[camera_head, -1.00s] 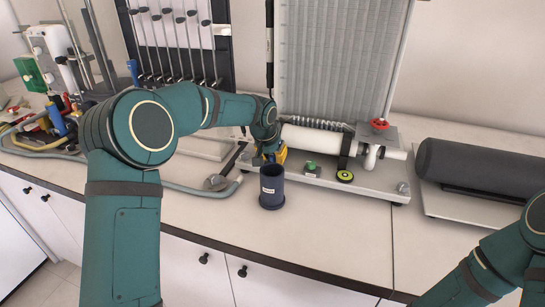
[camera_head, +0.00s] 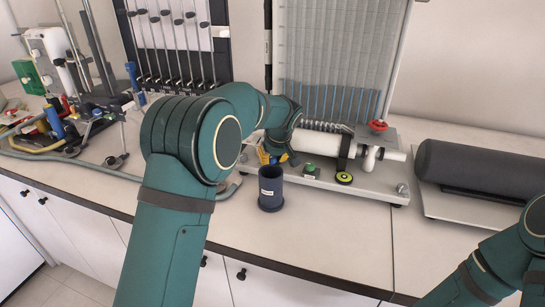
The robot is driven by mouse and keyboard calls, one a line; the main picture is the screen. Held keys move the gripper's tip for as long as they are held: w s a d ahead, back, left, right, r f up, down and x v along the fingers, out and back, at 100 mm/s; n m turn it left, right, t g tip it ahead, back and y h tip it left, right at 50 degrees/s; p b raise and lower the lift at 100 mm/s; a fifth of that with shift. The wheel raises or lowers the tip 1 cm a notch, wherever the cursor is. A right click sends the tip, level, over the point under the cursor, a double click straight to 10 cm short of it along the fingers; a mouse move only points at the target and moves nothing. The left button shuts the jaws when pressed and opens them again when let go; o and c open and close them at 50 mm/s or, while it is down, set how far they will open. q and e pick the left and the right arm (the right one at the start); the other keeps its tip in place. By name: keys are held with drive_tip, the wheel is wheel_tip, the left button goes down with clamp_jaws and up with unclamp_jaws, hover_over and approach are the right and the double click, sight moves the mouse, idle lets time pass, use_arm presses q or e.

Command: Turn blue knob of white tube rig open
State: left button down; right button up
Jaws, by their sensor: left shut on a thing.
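The white tube rig has a white horizontal tube (camera_head: 316,143) on a light grey base, with a grey ribbed manometer board (camera_head: 335,60) behind it. Short blue columns (camera_head: 330,101) stand in the lower part of the board. My left gripper (camera_head: 272,155) is at the left end of the tube, low and partly behind my own wrist. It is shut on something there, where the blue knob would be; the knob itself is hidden. A red knob (camera_head: 379,125) stands on the rig's right end. My right arm shows at the lower right, its gripper out of frame.
A dark cup (camera_head: 271,188) stands just in front of the gripper. A green button box (camera_head: 311,170) and a round yellow-black dial (camera_head: 344,178) are on the rig's front. A dark cylinder (camera_head: 480,168) lies to the right. Hoses and stands crowd the left.

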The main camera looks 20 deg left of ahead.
use_arm(q)
drive_tip(key=shift+s+f+n, duration=0.1)
drive_tip(key=shift+f+n, duration=0.1)
drive_tip(key=shift+n, duration=0.4)
drive_tip(key=c, duration=0.7)
unclamp_jaws()
drive_tip(key=shift+c, duration=0.2)
drive_tip(key=shift+r, duration=0.1)
drive_tip(key=v, duration=1.2)
drive_tip(key=shift+w+d, duration=0.2)
drive_tip(key=shift+w, duration=0.05)
